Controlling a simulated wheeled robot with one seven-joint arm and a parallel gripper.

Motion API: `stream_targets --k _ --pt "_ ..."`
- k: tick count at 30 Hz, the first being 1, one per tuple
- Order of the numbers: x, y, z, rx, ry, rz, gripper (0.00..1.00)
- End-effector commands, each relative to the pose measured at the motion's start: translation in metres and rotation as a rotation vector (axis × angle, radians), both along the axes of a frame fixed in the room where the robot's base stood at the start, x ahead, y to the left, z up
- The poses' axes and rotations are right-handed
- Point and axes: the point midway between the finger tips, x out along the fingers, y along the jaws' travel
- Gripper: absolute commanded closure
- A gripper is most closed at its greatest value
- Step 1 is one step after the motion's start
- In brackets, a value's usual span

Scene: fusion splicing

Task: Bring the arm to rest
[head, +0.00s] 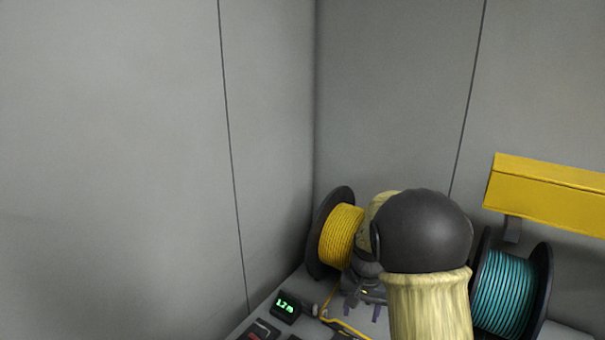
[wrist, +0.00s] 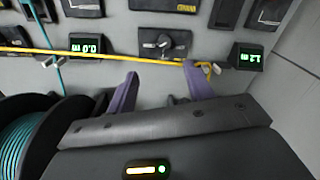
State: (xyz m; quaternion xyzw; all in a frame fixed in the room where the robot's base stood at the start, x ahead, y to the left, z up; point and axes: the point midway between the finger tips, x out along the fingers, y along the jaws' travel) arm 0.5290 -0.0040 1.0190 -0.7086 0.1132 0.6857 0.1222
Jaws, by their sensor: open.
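My gripper (head: 362,309) is low over the panel at the back corner in the head view, partly hidden by my own arm. In the wrist view my gripper (wrist: 160,70) has its two purple fingers spread apart with nothing held between them. A yellow fibre (wrist: 85,53) runs across the panel past both fingertips and bends near the right one. I cannot tell whether it touches that finger. A dark rotary switch (wrist: 162,44) on the panel shows just beyond the gap between the fingers.
A yellow spool (head: 341,236) stands left of my arm and a teal spool (head: 503,293) right of it. A small display (head: 286,306) reads 1.2 m; another display (wrist: 86,45) reads 0.0 m. A yellow bar (head: 548,192) juts out at right. Grey walls close the corner.

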Motion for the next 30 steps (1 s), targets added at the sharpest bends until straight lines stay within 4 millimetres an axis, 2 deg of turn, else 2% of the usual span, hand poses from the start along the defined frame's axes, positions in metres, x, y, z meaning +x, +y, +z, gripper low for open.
stream_targets --k 1,6,12,15,19,30 --pt "-0.016 -0.001 0.010 0.004 -0.015 0.020 0.48" --pt "-0.073 -0.002 0.028 -0.001 -0.078 0.118 0.48" --pt "-0.141 0.001 0.040 -0.027 -0.153 0.247 0.48" --pt "-0.166 0.002 0.042 -0.042 -0.182 0.299 0.48" --pt "-0.181 0.004 0.041 -0.052 -0.196 0.331 0.48" --pt "-0.181 0.004 0.040 -0.052 -0.196 0.333 0.48"
